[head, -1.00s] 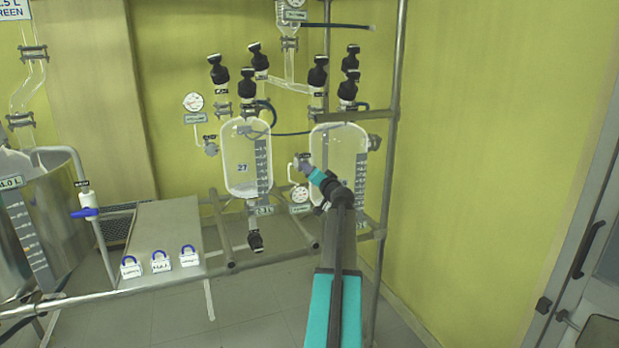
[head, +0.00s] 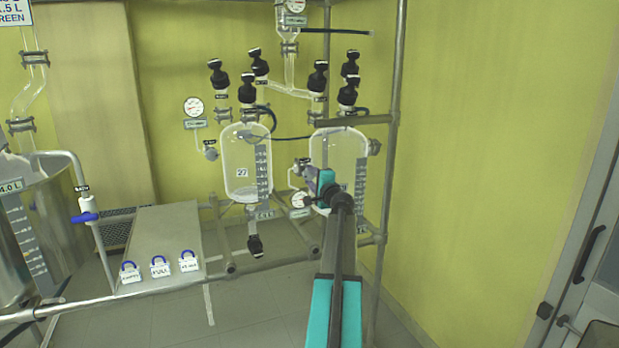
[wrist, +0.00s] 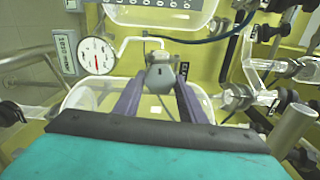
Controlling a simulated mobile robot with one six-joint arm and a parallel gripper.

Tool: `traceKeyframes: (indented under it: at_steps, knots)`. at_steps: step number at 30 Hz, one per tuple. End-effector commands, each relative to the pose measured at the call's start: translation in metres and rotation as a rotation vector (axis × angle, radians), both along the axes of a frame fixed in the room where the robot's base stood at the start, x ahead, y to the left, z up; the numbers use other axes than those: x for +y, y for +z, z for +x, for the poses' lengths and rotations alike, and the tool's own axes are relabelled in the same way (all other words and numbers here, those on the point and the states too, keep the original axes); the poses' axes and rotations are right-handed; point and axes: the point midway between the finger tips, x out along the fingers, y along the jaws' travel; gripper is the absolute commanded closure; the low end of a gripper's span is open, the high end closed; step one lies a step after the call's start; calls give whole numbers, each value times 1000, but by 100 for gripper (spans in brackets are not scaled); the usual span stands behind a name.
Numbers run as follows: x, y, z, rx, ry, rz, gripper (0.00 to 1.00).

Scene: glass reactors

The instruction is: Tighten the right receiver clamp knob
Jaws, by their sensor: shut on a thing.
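In the head view my gripper (head: 311,176) reaches to the left side of the right glass receiver (head: 338,147), beside a small gauge. The fingertips and the knob are small and partly covered by my wrist there, so the exact contact is hidden.
A round gauge (wrist: 96,55) is close to the left of the fingers in the wrist view. The left receiver (head: 247,160), marked 27, hangs beside the right one. A metal upright (head: 388,150) stands right of my arm. Black-capped valves (head: 318,75) are above.

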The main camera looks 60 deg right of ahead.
Motion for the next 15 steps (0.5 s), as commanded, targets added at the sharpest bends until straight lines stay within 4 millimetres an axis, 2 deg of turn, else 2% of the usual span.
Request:
traceKeyframes:
  at_steps: [1,15]
  knots:
    - [1,5,4,-31,5,37,85]
    - [1,6,4,-297,6,398,85]
